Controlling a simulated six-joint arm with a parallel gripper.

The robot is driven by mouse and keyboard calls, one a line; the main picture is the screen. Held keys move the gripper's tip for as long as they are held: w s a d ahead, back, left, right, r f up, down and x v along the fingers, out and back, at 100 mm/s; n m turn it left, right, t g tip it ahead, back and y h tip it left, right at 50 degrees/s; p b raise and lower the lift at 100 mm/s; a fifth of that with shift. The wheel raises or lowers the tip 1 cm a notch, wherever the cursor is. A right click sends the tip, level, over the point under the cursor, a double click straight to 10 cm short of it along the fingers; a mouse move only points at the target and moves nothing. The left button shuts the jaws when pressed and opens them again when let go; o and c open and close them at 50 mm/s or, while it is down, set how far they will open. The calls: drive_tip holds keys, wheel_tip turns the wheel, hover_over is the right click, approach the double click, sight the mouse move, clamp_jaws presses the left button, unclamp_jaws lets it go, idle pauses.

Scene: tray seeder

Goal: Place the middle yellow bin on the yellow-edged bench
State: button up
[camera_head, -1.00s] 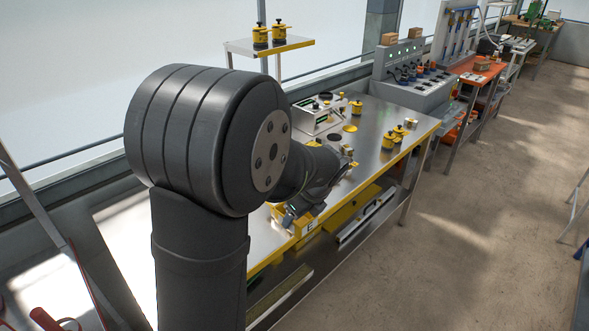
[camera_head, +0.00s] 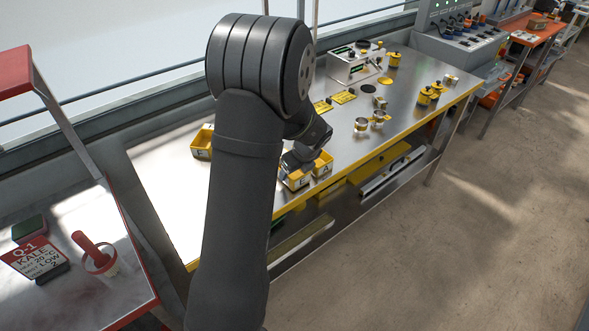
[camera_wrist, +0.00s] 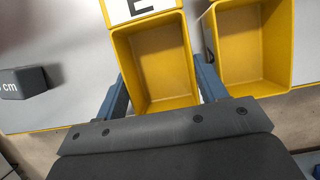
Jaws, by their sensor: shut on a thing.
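The yellow bin with a white label reading E (camera_head: 296,181) is at the front edge of the yellow-edged bench (camera_head: 420,122). In the wrist view the same bin (camera_wrist: 160,62) is upright and looks empty. My gripper (camera_wrist: 163,88) is shut on it, with a blue finger on each side; the gripper also shows in the head view (camera_head: 298,160). I cannot tell whether the bin touches the bench top. A second yellow bin (camera_head: 323,165) stands close to its right, also seen in the wrist view (camera_wrist: 250,45). A third yellow bin (camera_head: 201,145) stands at the back left.
Yellow-topped jars (camera_head: 430,95), small metal cups (camera_head: 361,125) and a white device (camera_head: 355,65) stand on the right of the bench. The bench's left part is bare. A red-edged table (camera_head: 130,270) is at the lower left.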

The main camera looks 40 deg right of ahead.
drive_tip(key=shift+f, duration=0.25)
drive_tip(key=o, duration=0.8)
drive_tip(key=shift+c, duration=0.2)
drive_tip(key=shift+r, duration=0.1)
drive_tip(key=v, duration=1.2)
